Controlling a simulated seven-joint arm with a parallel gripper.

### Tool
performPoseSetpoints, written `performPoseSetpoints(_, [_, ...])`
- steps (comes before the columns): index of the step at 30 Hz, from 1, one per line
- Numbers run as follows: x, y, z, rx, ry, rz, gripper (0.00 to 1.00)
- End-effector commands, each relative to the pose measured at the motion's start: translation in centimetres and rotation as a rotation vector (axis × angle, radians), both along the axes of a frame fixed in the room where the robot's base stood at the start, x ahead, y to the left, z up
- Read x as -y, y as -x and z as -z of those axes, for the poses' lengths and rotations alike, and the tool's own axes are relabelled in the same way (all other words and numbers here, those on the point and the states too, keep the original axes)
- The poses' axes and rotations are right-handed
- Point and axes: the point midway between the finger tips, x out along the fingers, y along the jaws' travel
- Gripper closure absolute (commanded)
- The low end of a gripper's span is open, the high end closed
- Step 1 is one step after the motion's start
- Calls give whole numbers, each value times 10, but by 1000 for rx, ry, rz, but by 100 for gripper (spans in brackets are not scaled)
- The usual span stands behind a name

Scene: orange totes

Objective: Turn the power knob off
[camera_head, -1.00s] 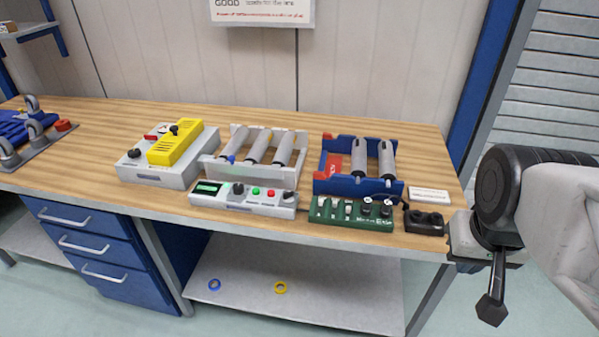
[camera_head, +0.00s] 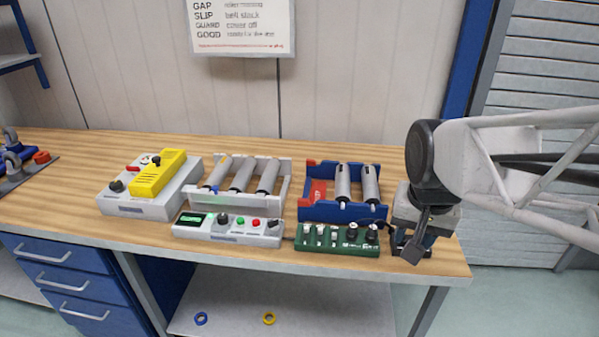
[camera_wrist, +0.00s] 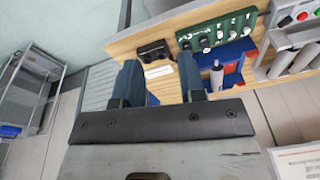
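Several dark knobs are in view, and I cannot read which is labelled power. One knob (camera_head: 117,186) is on the grey box (camera_head: 150,208) with the yellow cover. The grey control panel (camera_head: 200,233) has a lit green display, coloured buttons and a black knob (camera_head: 272,222) at its right end. The green panel (camera_head: 325,243) has small switches and two black knobs (camera_head: 352,232) at its right. My gripper (camera_head: 400,241) is at the bench's right end, just right of the green panel. In the wrist view its blue fingers (camera_wrist: 160,82) are apart, with nothing between them.
A blue tray (camera_head: 320,208) with two rollers stands behind the green panel. A white roller rack (camera_head: 283,188) is left of it. The wrist view shows a black two-knob block (camera_wrist: 153,52) and a white card (camera_wrist: 158,72). Bare bench lies in front of the grey box.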

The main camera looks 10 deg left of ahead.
Motion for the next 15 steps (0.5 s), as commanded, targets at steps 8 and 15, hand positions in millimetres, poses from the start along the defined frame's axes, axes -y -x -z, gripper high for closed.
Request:
performPoseSetpoints(8, [-39, -54, 6, -36, -23, 98, 63])
performPoseSetpoints(15, [-78, -97, 17, -66, -39, 186, 63])
